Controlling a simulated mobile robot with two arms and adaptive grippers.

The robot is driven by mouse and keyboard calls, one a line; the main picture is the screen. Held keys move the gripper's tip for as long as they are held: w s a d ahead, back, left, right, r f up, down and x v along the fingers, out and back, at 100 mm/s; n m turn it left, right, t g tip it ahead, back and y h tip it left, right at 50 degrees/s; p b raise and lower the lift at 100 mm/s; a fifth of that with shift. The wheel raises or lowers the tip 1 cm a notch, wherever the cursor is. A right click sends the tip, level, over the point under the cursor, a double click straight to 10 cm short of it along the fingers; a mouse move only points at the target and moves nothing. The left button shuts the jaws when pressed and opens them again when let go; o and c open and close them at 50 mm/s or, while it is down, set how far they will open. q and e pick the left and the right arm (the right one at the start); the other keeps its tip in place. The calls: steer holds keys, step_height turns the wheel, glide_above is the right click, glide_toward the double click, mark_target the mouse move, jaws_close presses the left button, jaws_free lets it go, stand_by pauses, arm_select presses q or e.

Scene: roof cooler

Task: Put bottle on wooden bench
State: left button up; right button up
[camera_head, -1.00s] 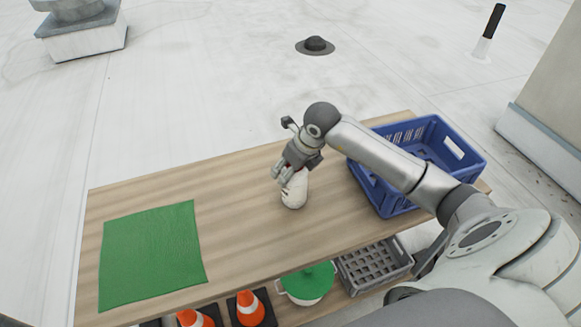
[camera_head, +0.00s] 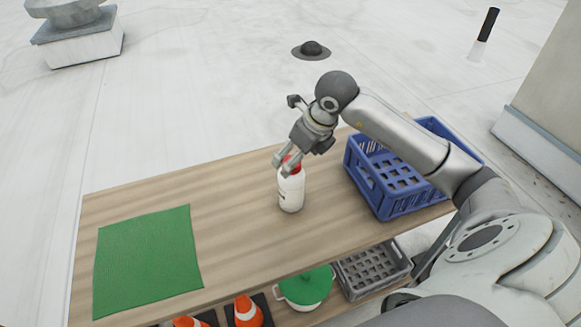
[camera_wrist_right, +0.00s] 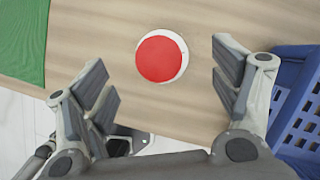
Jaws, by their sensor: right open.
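A white bottle (camera_head: 291,191) with a red cap stands upright on the wooden bench (camera_head: 236,203), right of its middle. My right gripper (camera_head: 284,164) is at the top of the bottle, near the cap. In the right wrist view the red cap (camera_wrist_right: 160,58) shows from above, between and slightly beyond the open fingers (camera_wrist_right: 168,92), with clear space on both sides. The fingers do not hold it. My left gripper is in neither view.
A blue crate (camera_head: 398,210) stands on the bench to the right of the bottle. A green mat (camera_head: 147,262) lies at the left end. A grey crate, a green-lidded pot (camera_head: 305,287) and orange cones sit below. Bare wood lies between mat and bottle.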

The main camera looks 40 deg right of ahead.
steer(key=v, duration=0.3)
steer(key=shift+s+r, duration=0.15)
steer(key=shift+r, duration=0.15)
